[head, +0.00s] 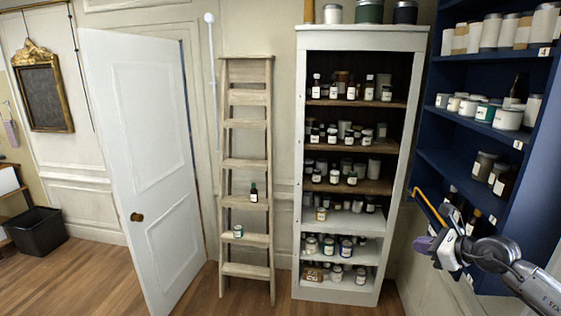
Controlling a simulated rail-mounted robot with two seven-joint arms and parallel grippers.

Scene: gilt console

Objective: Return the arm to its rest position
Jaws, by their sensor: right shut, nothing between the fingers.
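My right gripper (430,246) is at the lower right of the head view, in front of the blue wall shelf (462,177). Its arm comes in from the right edge. Its fingers are shut with nothing held between them. My left gripper is not in view.
A white bookcase (300,165) full of jars and bottles stands behind. A wooden stepladder (246,162) beside it holds a dark bottle (254,193) and a small jar (238,231). A white door (145,150) stands open at left. A black bin (36,232) is far left. Wooden floor is clear.

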